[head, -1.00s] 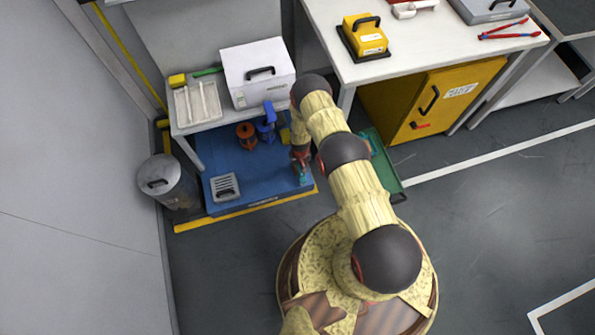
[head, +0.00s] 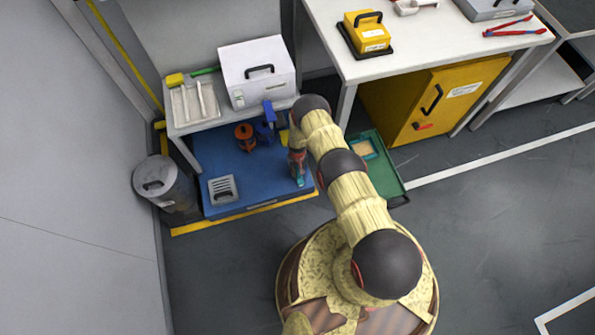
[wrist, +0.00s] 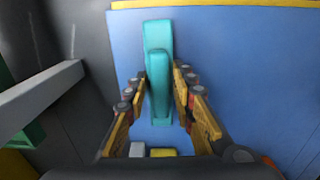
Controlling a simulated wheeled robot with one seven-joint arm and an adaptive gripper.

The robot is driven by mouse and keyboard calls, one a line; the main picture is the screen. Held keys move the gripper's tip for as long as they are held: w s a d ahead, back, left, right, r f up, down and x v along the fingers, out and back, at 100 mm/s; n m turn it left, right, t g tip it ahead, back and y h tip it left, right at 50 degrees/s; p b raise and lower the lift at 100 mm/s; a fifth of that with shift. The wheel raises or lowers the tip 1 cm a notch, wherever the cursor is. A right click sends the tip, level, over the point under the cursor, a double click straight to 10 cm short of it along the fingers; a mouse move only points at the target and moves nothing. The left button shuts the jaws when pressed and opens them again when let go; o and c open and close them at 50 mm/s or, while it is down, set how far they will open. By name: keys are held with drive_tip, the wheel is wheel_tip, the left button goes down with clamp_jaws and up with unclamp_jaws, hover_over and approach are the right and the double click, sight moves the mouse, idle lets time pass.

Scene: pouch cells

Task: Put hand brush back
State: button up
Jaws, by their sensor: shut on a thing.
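The teal hand brush (wrist: 158,40) is between the two fingers of my gripper (wrist: 160,82) in the wrist view, with its long side pointing away from the wrist. My gripper is shut on it. In the head view my gripper (head: 297,165) is low over the right part of the blue platform (head: 255,182), and the teal brush (head: 300,181) shows just below the fingers. I cannot tell whether the brush touches the platform.
An orange item (head: 245,136) and a blue item (head: 265,128) stand at the platform's back. A grey slotted piece (head: 223,188) lies front left. A bin (head: 165,185) stands left. A green tray (head: 390,185) lies right. A shelf with a white box (head: 257,75) overhangs the back.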

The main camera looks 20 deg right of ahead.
drive_tip(key=o, duration=1.1)
